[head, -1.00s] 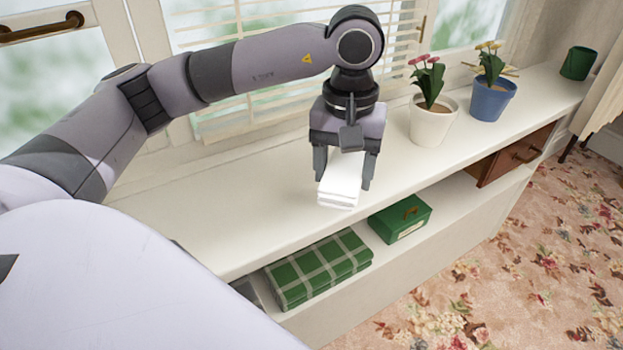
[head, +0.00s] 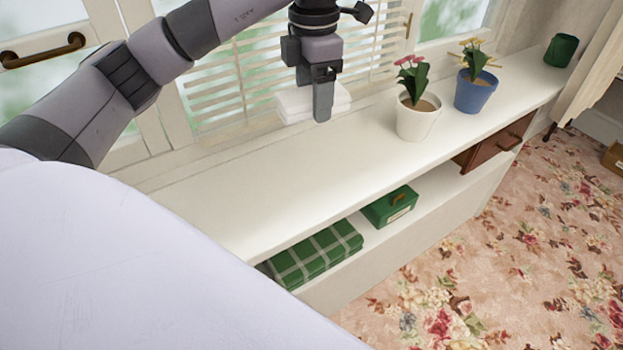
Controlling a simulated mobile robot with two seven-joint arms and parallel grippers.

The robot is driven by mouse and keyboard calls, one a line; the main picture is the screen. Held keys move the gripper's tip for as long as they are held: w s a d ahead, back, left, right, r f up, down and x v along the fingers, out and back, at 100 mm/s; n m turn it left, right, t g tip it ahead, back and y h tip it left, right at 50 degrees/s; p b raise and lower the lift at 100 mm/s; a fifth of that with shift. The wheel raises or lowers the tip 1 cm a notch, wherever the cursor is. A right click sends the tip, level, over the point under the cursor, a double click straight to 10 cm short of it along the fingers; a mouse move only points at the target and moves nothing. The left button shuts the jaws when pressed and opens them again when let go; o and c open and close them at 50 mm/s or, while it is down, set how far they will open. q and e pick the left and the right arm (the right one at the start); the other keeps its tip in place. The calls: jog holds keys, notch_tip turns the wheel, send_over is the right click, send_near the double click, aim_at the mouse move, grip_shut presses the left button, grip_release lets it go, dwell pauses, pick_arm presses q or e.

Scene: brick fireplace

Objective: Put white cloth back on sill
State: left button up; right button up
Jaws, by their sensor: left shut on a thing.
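The white cloth (head: 294,103) is a folded stack in front of the window blind, at the back of the white sill (head: 235,190). My left gripper (head: 321,112) points down and is shut on the cloth, with one finger in front of it. The other finger is hidden. I cannot tell whether the cloth's underside touches the sill or hangs just above it. My right gripper is not in view.
To the right on the sill stand a white pot (head: 416,121) with pink flowers, a blue pot (head: 474,95) with yellow flowers and a green pot (head: 560,50). A green plaid cloth (head: 316,255) and a green box (head: 389,206) lie on the shelf below. The sill's left part is clear.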

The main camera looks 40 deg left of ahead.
aim_at(311, 187)
pick_arm(q)
jog(key=shift+w+a+r+n, duration=0.1)
jog(key=shift+a+r+n, duration=0.2)
jog(key=shift+n, duration=0.6)
jog(key=shift+f, duration=0.3)
notch_tip(311, 187, down, 19)
jog(key=shift+f+p, duration=0.1)
jog(key=shift+p, duration=0.35)
jog(key=shift+f, duration=0.15)
jog(key=o, duration=1)
